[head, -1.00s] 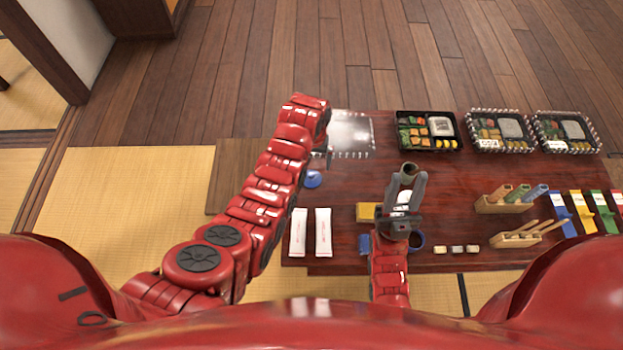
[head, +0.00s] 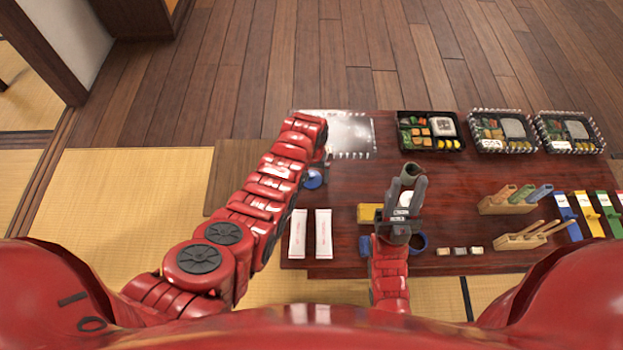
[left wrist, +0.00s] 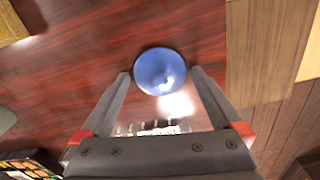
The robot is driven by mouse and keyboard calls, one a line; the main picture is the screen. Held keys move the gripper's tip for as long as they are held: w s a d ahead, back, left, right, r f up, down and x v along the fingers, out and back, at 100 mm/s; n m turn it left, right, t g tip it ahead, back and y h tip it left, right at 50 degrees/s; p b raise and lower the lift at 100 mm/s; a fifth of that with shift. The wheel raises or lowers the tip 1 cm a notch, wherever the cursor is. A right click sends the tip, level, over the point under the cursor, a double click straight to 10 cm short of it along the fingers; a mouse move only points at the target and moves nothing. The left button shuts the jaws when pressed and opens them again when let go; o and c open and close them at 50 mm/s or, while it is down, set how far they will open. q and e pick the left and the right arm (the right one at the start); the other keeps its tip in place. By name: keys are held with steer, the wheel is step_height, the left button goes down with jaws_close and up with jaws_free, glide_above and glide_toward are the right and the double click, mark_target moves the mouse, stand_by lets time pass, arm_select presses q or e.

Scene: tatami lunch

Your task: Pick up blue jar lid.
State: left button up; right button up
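In the left wrist view the lid (left wrist: 160,71) sits between the tips of my left gripper (left wrist: 160,75), whose fingers stand apart on either side. I cannot tell whether they touch it. In the head view my left gripper (head: 322,160) is largely hidden by its own wrist, just above the lid.
A clear tray (head: 350,133) lies behind the lid. Two white packets (head: 323,233) lie in front of it. Bento boxes (head: 430,146) line the back right. Wooden holders (head: 507,208) stand at the right. The table between the lid and my right gripper is clear.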

arm_select(q)
steer(key=c, duration=1)
steer(key=shift+c, duration=0.2)
